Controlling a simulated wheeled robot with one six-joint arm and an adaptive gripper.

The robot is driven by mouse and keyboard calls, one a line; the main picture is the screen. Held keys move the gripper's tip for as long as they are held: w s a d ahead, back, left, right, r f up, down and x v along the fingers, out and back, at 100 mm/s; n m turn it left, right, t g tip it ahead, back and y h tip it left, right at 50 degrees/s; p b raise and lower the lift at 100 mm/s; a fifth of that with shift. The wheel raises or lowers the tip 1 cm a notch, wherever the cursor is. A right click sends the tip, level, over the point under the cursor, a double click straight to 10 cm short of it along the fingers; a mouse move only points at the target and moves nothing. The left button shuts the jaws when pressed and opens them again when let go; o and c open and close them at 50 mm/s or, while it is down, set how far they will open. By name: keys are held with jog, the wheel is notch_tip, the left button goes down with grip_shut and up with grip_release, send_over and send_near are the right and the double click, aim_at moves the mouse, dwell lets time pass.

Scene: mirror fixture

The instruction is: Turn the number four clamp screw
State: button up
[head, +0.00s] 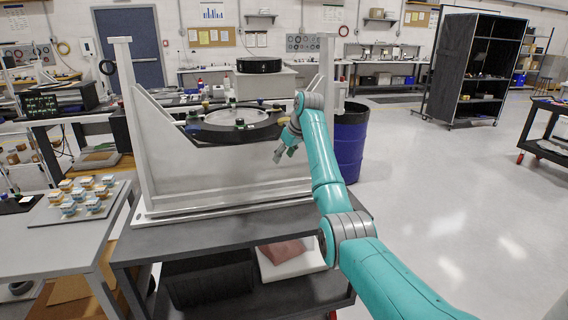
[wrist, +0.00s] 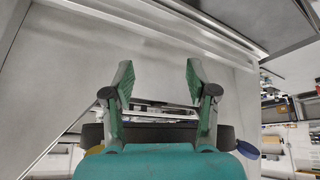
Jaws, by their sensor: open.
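The mirror fixture is a pale metal frame (head: 215,172) on a dark cart, holding a black ring (head: 232,132) with a round mirror in it. I cannot read any numbers, so I cannot tell which is number four. My gripper (head: 284,153) is at the ring's right front side, in front of the frame. In the wrist view my gripper (wrist: 156,80) is open and nothing shows between its fingers. Behind it the dark ring (wrist: 160,132) shows partly, with a blue knob (wrist: 248,150) at right.
The cart top (head: 240,230) is dark grey. A blue barrel (head: 349,148) stands right behind my arm. A grey table (head: 70,235) at left bears a board of small blocks (head: 85,197). The floor at right is clear, up to a black shelf cabinet (head: 478,75).

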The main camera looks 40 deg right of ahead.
jog(key=shift+a+f, duration=0.25)
jog(key=shift+f, duration=0.25)
jog(key=shift+a+f, duration=0.2)
jog(key=shift+f, duration=0.3)
